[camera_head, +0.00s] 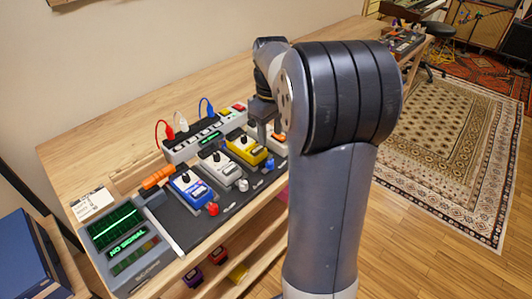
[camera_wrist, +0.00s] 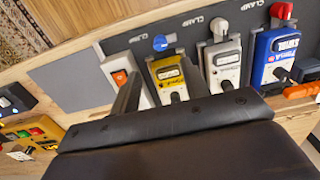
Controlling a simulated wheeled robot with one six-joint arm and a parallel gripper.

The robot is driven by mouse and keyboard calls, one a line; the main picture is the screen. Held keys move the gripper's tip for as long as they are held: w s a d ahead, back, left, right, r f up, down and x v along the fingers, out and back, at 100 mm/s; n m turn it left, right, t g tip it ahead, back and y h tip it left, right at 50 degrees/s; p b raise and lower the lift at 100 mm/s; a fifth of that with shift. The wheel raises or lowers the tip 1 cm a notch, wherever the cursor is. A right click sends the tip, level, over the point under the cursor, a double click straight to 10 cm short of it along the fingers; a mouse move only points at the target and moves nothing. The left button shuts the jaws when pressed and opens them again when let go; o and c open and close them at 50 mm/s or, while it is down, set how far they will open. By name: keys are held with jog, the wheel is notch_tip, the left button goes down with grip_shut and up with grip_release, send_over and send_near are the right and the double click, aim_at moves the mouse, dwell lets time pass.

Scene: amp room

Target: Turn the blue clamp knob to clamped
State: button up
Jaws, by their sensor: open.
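The blue clamp knob (camera_head: 269,163) sits on the dark pedalboard (camera_head: 227,208) in front of the yellow pedal (camera_head: 247,149). In the wrist view the blue knob (camera_wrist: 160,42) is at the top centre, by the yellow pedal's (camera_wrist: 170,83) end. My gripper (camera_wrist: 160,85) is open, with its dark fingers over the pedal row around the yellow pedal. No knob is between the fingers. In the head view my arm hides most of my gripper. I cannot tell the blue knob's exact turn angle.
A white knob (camera_head: 243,185) and a red knob (camera_head: 212,209) stand by the white (camera_head: 216,165) and blue (camera_head: 190,189) pedals. A power strip (camera_head: 205,132) with cables lies behind. A device reading NO SIGNAL (camera_head: 127,245) is at the left. Another white pedal (camera_wrist: 126,77) is close beside the yellow one.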

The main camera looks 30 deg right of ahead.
aim_at(270, 160)
notch_tip(270, 160, down, 10)
jog(key=shift+r+b, duration=0.1)
jog(key=shift+b, duration=0.35)
grip_shut()
